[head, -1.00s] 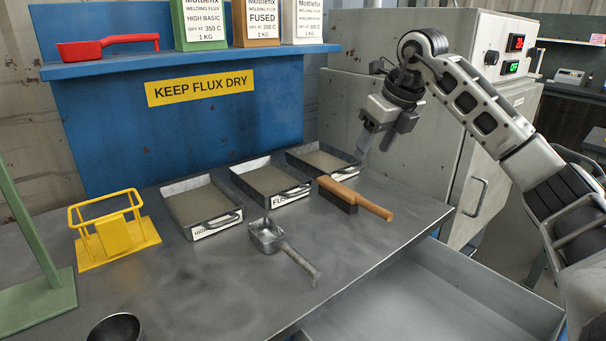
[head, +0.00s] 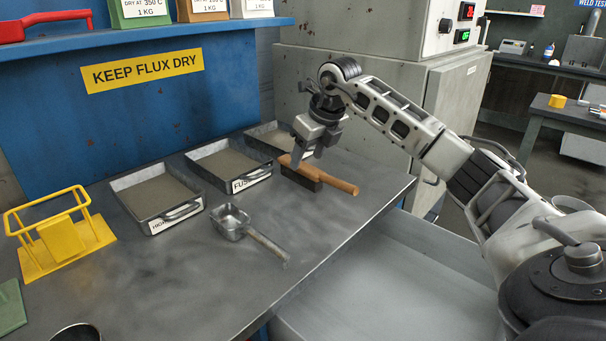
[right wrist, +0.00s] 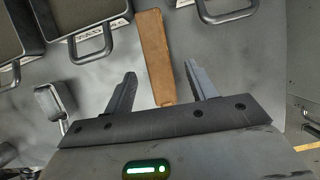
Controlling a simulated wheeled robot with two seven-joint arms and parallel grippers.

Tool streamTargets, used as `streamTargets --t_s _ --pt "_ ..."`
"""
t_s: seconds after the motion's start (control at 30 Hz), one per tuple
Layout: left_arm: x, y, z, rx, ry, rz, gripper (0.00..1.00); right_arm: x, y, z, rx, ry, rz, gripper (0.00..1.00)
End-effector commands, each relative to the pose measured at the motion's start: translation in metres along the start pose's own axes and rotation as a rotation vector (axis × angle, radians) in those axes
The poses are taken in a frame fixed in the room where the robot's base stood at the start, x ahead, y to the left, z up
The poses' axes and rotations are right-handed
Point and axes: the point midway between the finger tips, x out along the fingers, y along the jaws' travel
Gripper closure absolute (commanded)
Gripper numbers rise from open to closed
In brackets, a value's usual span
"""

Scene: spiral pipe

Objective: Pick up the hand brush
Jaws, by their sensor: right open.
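The hand brush (head: 342,185) lies on the metal bench, with a wooden back and handle and dark bristles facing down. Its handle points to the right in the head view. My right gripper (head: 309,158) is open, pointing down at the brush's head end and overlapping it in the picture. In the right wrist view the brush (right wrist: 153,50) shows as a brown strip between the two spread fingers of the right gripper (right wrist: 160,70). Neither finger is visibly closed on it; the exact height gap is unclear. My left gripper is not in view.
Several flux trays (head: 152,217) stand behind and left of the brush. A metal scoop (head: 232,222) lies in front of them. A yellow wire holder (head: 68,240) is at left. The cabinet (head: 440,120) stands behind right. The bench front is mostly clear.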

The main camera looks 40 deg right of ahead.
Motion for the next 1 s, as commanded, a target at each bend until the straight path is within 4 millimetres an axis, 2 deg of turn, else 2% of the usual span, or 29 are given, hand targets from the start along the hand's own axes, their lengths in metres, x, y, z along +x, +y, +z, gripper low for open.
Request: streamTargets --t_s 0.27,0.5,0.53,0.7,0.73,1.0 --pt "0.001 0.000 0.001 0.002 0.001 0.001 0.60 0.041 0.003 -0.002 0.000 0.002 0.003 0.44" --pt "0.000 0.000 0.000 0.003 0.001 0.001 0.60 0.045 0.002 -0.002 0.000 0.001 0.000 0.44" --pt "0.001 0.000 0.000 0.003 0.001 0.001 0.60 0.045 0.002 -0.002 0.000 0.001 0.000 0.46" --pt "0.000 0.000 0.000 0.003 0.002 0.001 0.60 0.045 0.002 -0.002 0.000 0.001 0.000 0.94" --pt "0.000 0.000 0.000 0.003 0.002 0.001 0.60 0.045 0.002 -0.002 0.000 0.001 0.000 0.97" --pt "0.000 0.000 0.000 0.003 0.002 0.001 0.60 0.043 0.002 -0.001 0.000 -0.001 0.000 0.97"
